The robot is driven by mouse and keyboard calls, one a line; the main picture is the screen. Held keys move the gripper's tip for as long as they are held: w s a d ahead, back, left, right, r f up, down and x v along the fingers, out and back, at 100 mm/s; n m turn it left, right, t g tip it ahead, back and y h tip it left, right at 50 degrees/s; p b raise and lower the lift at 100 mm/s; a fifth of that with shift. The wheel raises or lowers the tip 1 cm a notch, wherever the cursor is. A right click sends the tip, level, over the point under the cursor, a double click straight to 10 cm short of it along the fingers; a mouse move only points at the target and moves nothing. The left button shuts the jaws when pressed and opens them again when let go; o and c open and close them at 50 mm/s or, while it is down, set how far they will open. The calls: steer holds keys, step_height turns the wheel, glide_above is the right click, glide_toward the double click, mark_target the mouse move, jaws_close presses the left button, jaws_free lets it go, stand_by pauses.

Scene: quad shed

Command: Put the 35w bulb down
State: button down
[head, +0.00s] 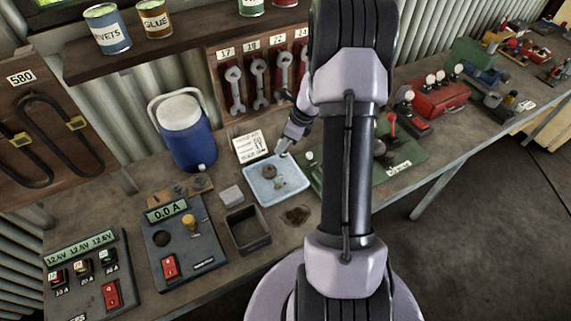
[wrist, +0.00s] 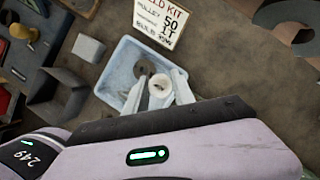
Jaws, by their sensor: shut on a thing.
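My gripper (head: 285,151) is over the back edge of a light blue tray (head: 292,187). In the wrist view the fingers (wrist: 158,92) are shut on a small, round, whitish thing (wrist: 160,82), seen end-on, which I take to be the 35w bulb. No wattage marking is readable on it. It is over the tray (wrist: 122,58); I cannot tell whether it touches the tray floor. A grey-brown ring (head: 268,170) lies in the tray, and it also shows beside the fingers in the wrist view (wrist: 142,68).
A white card (head: 253,146) stands behind the tray. A green board (head: 400,155) is right. A blue cooler (head: 186,140) stands behind.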

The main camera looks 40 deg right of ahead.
mark_target(283, 157)
step_height(283, 157, down, 7)
steer(key=shift+a+r+b, duration=0.1)
steer(key=shift+a+b, duration=0.05)
steer(key=shift+b, duration=0.7)
steer(key=c, duration=1.1)
jaws_free()
steer(key=shift+o, duration=0.2)
